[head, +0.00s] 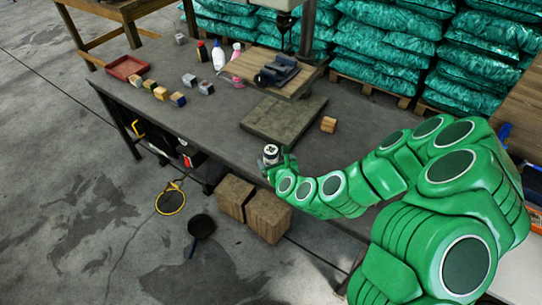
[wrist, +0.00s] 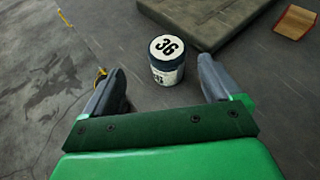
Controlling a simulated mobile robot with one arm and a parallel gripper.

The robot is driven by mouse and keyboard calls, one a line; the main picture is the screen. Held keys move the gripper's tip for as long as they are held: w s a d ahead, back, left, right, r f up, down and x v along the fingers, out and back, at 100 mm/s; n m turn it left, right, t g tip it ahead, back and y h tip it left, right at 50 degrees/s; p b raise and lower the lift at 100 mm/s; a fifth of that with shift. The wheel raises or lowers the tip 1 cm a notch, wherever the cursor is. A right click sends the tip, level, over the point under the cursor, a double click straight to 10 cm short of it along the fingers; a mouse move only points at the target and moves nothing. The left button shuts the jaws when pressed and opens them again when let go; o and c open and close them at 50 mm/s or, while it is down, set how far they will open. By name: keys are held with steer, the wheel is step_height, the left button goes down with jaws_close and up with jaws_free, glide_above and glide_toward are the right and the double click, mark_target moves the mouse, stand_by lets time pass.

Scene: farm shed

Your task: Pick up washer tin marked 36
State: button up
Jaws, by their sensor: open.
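The washer tin (wrist: 167,60) has a white lid marked 36 and a dark band around its body. In the wrist view it stands upright on the grey workbench, between and just ahead of my fingertips. My gripper (wrist: 160,85) is open, with one grey finger on each side and clear space to the tin. In the head view the tin (head: 271,154) stands near the bench's front edge, at the tip of my green arm. My gripper (head: 279,166) is small there and partly hidden by the arm.
A flat dark slab (head: 284,120) lies just behind the tin, with a small wooden block (head: 329,124) to its right. A drill press with a vise (head: 280,70) stands farther back. Several small blocks, bottles and a red tray (head: 127,67) are at the left. The bench edge is close.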

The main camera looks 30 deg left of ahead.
mark_target(271, 152)
steer(key=shift+w+a+f+m+t, duration=0.15)
steer(key=shift+f+m+t, duration=0.35)
steer(key=shift+f+m, duration=0.35)
steer(key=shift+w+a+f, duration=0.3)
steer(key=shift+w+a, duration=0.05)
steer(key=shift+a, duration=0.2)
steer(key=shift+w+d+x, duration=0.15)
steer(key=shift+x, duration=0.9)
steer(key=shift+w+d+x, duration=0.1)
steer(key=shift+w+x, duration=0.05)
steer(key=shift+x, duration=1.8)
steer(key=shift+c, duration=0.5)
steer(key=c, duration=1)
steer(key=shift+r, duration=0.1)
steer(key=shift+c, duration=0.2)
steer(key=shift+r, duration=4.95)
